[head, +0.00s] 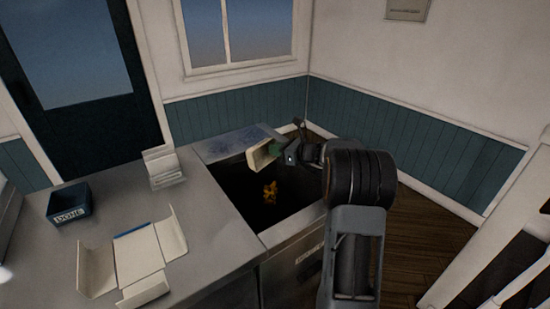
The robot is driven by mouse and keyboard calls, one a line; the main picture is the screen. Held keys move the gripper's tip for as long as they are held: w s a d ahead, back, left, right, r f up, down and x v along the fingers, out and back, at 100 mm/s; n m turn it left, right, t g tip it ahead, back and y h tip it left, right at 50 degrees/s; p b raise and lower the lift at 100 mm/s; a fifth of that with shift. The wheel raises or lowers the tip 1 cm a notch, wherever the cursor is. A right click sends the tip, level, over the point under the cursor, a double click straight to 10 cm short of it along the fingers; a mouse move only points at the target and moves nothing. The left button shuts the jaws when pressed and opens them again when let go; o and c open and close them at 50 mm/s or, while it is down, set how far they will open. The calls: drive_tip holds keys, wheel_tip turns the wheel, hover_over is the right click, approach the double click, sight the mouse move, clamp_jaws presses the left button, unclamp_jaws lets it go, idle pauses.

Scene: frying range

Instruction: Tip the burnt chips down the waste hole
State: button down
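The waste hole (235,178) is a dark rectangular opening in the counter unit in the middle of the head view. A cream, open-topped container (261,154) with a green part on its right side is steeply tilted over the hole's back right. My gripper (287,155) is at that green part and appears shut on the container; the fingertips are small and partly hidden. The chips (270,192), a yellow-orange clump, show against the dark opening below the container. I cannot tell whether they are falling or resting inside.
The grey counter (205,235) lies to the left. On it are an opened-out cream carton (138,257), a dark blue box marked "DONE" (70,202) and a small pale stand (163,168). Wooden floor (430,230) is clear to the right of my arm.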

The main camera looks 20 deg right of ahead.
drive_tip(key=shift+s+d+f+t+y+b, duration=0.2)
drive_tip(key=shift+f+t+y+b, duration=0.35)
drive_tip(key=shift+b, duration=1.7)
drive_tip(key=shift+s+r+t+y+b, duration=0.15)
drive_tip(key=shift+r+t+y+b, duration=0.2)
drive_tip(key=shift+t+b, duration=0.35)
